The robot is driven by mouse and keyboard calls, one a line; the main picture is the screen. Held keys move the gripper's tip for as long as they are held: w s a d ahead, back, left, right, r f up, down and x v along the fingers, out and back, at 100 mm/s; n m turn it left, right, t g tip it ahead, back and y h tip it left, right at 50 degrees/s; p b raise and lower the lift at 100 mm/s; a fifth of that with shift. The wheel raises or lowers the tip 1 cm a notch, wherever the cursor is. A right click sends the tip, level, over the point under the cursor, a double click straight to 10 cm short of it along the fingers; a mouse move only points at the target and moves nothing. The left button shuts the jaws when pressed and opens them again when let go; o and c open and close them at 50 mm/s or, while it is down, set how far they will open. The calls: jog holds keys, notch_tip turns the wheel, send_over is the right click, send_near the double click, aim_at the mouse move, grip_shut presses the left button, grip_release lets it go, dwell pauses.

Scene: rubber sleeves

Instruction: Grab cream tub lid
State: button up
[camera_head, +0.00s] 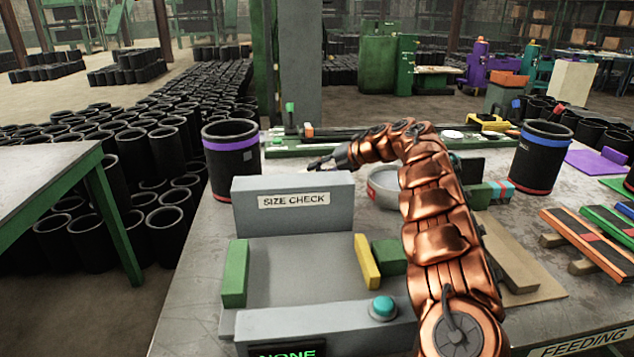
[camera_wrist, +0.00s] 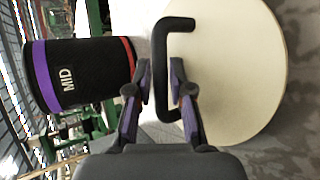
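The cream lid (camera_wrist: 235,75) is a large pale disc filling the right of the wrist view, with a black bracket handle (camera_wrist: 160,70) on it. My gripper (camera_wrist: 161,78) has one finger on each side of the handle's long bar. A narrow gap shows beside the bar, so the fingers look open around it; contact is hard to judge. In the head view my gripper (camera_head: 322,164) is low behind the grey SIZE CHECK block (camera_head: 293,201), which hides most of the lid there.
A black sleeve with a purple band (camera_head: 232,160) stands close left of my gripper; it reads MID in the wrist view (camera_wrist: 75,75). A round grey dish (camera_head: 383,186) is right of my gripper, partly behind my arm. Another black sleeve (camera_head: 540,158) stands at the right.

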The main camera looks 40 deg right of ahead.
grip_shut()
jog(key=shift+r, duration=0.1)
notch_tip(320, 180, up, 18)
jog(key=p, duration=0.4)
jog(key=shift+p, duration=0.4)
